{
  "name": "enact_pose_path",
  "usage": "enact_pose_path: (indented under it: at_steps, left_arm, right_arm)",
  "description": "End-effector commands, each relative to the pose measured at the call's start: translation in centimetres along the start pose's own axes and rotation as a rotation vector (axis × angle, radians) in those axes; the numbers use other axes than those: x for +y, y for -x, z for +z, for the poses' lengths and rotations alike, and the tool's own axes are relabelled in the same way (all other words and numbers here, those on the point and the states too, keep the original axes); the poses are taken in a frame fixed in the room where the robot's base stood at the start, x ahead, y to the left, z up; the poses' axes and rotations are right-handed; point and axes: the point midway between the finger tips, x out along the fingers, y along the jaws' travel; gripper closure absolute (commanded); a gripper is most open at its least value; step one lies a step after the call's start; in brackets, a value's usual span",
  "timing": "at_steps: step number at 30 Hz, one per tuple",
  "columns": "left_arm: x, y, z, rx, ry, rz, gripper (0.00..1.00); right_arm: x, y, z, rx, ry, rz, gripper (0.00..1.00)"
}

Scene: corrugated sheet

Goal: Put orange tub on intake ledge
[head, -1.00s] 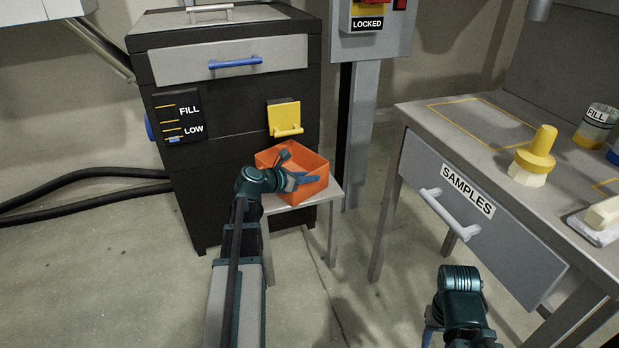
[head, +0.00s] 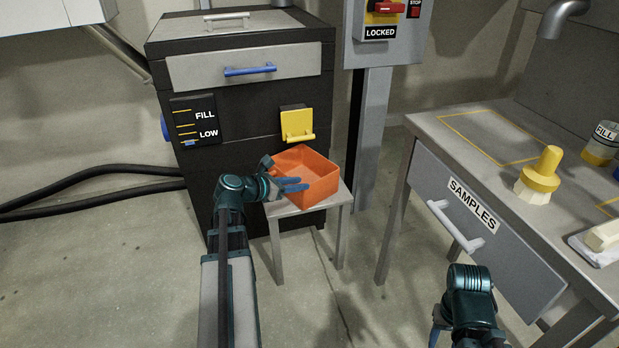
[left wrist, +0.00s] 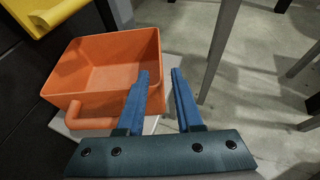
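The orange tub (head: 318,190) is open-topped and looks empty. It sits on a small grey stand (head: 345,197) in front of the black machine; I take this stand to be the intake ledge, though no label shows. My left gripper (head: 300,185) is at the tub's left near side. In the left wrist view its blue fingers (left wrist: 160,80) are spread apart; one overlaps the tub (left wrist: 85,95) near its right wall and the other is outside. The tub's handle (left wrist: 90,122) is left of the fingers, not between them. My right gripper (head: 436,336) is mostly hidden at the bottom.
The black machine (head: 245,115) has a yellow flap (head: 297,124) just above the tub. At right, a bench with a SAMPLES drawer (head: 470,215) holds a yellow-topped container (head: 540,178) and a FILL jar (head: 600,145). Floor (head: 130,270) at left is clear apart from black hoses (head: 100,172).

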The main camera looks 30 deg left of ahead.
Motion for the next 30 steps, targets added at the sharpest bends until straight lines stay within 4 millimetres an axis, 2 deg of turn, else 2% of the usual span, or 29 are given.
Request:
enact_pose_path:
  at_steps: [3,7,17,20,23,26,30]
  left_arm:
    - [0.0,1.5,0.1,0.000,0.000,0.001,0.65]
    - [0.0,2.2,0.1,0.000,0.000,-0.001,0.65]
    - [0.0,2.3,0.0,0.000,-0.001,-0.001,0.65]
    - [-0.8,1.7,-0.1,0.014,-0.033,-0.019,0.65]
    - [-4.0,-0.3,-0.5,0.067,-0.166,-0.091,0.65]
    - [-9.4,-3.2,-1.6,0.150,-0.412,-0.226,0.65]
    - [-18.2,-6.1,-4.0,0.250,-0.848,-0.479,0.65]
  right_arm:
    - [0.1,0.7,0.1,-0.001,0.000,0.000,0.50]
    - [0.1,0.9,0.1,-0.001,0.000,0.000,0.50]
    - [0.1,0.8,0.1,-0.001,0.000,0.000,0.50]
    - [0.1,0.8,0.1,-0.001,0.000,0.000,0.50]
    - [0.1,0.8,0.1,-0.001,0.000,0.000,0.50]
    - [0.1,0.8,0.1,-0.001,0.000,0.000,0.50]
    - [0.1,0.8,0.1,-0.001,0.000,0.000,0.50]
